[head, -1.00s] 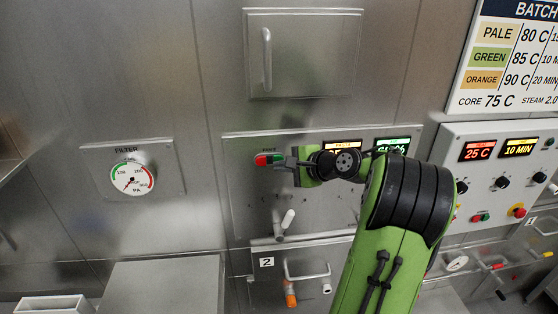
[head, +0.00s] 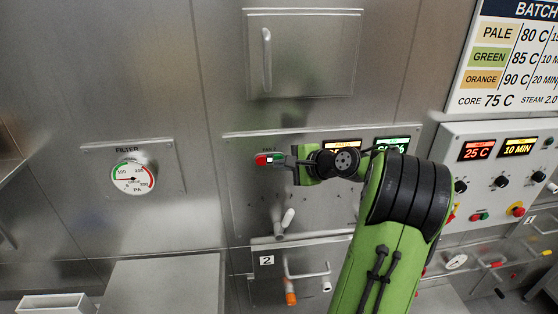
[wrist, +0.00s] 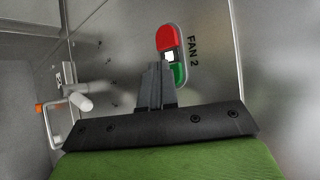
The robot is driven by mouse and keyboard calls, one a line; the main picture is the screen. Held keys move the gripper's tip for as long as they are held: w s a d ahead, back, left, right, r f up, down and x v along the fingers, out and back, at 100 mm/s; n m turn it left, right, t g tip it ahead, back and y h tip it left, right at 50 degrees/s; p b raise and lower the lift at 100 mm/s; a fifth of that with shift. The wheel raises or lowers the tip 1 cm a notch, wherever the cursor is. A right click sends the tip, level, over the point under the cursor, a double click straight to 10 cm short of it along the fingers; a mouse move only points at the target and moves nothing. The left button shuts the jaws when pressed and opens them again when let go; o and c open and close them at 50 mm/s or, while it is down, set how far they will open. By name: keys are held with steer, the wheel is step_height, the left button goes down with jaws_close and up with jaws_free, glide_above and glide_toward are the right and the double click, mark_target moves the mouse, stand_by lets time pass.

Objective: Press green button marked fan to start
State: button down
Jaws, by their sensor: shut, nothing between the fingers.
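The fan switch is an oval plate with a red half, a white middle and a green button (wrist: 180,74). The label FAN 2 is beside it in the wrist view. In the head view the switch (head: 264,159) is on the steel wall panel, with its green side partly hidden by my gripper. My gripper (wrist: 158,70) is shut and empty. Its fingertips are right by the green button and overlap its edge in the wrist view. I cannot tell whether they touch it. The white middle looks bright. In the head view my gripper (head: 288,160) is just right of the switch.
A filter gauge (head: 133,177) is on the wall at left. Below the switch are a white-tipped lever (head: 288,218) and a handle with an orange end (head: 290,298). A control box (head: 490,185) with displays and knobs is at right.

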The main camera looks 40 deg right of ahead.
steer(key=shift+s+a, duration=0.35)
steer(key=shift+s, duration=0.2)
steer(key=shift+s+a+b, duration=0.35)
steer(key=shift+s+a, duration=0.4)
steer(key=shift+s, duration=0.3)
steer(key=shift+s+a+b, duration=0.35)
steer(key=shift+s+a, duration=0.35)
steer(key=shift+s, duration=0.35)
